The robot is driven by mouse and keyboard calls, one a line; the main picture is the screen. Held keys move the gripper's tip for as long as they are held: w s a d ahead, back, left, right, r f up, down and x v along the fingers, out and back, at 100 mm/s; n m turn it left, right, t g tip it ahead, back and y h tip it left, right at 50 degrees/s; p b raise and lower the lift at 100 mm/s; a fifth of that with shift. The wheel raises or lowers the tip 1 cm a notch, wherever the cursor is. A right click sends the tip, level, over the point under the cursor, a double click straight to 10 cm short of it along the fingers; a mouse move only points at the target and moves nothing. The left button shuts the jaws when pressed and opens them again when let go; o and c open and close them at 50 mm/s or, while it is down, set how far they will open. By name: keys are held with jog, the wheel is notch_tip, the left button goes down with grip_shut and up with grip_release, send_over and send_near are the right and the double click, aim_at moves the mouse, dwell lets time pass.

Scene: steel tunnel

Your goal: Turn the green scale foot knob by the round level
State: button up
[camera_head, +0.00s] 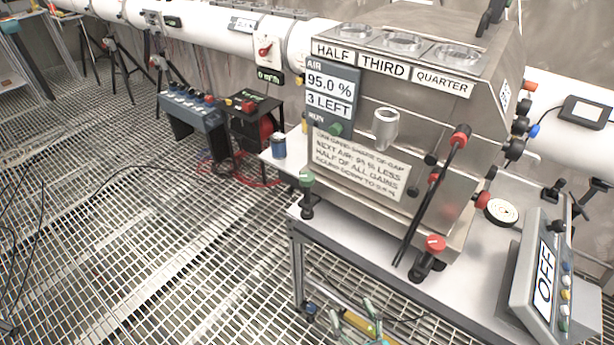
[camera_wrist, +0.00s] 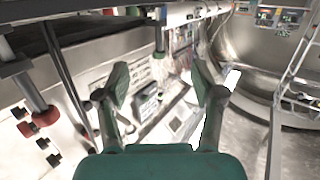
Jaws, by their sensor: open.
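A green knob (camera_head: 306,178) on a black upright foot stands at the front left corner of the steel machine, on the bench top. A second foot with a red knob (camera_head: 434,243) stands at the machine's front right corner. A round white disc with a dark rim (camera_head: 501,212), possibly the round level, lies on the bench right of the machine. My gripper (camera_head: 354,308) shows at the bottom of the head view, low in front of the bench and well below the green knob. In the wrist view its two fingers (camera_wrist: 160,85) are spread with nothing between them.
The bench top (camera_head: 375,262) has a metal front edge above my gripper. Grating floor is open at left.

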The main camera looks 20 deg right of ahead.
jog(key=w+r+t, duration=0.1)
jog(key=w+r, duration=0.3)
jog(key=w, duration=0.8)
jog(key=h, duration=0.1)
send_near(310, 182)
jog(key=w, duration=0.1)
jog(key=shift+m+t, duration=0.3)
jog(key=shift+m, duration=0.1)
jog(key=w, duration=1.1)
jog(key=shift+d+f, duration=0.2)
jog(key=shift+d, duration=0.05)
jog(key=c, duration=1.2)
jog(key=shift+o, duration=0.2)
jog(key=shift+n+y, duration=0.5)
jog(key=shift+y, duration=0.5)
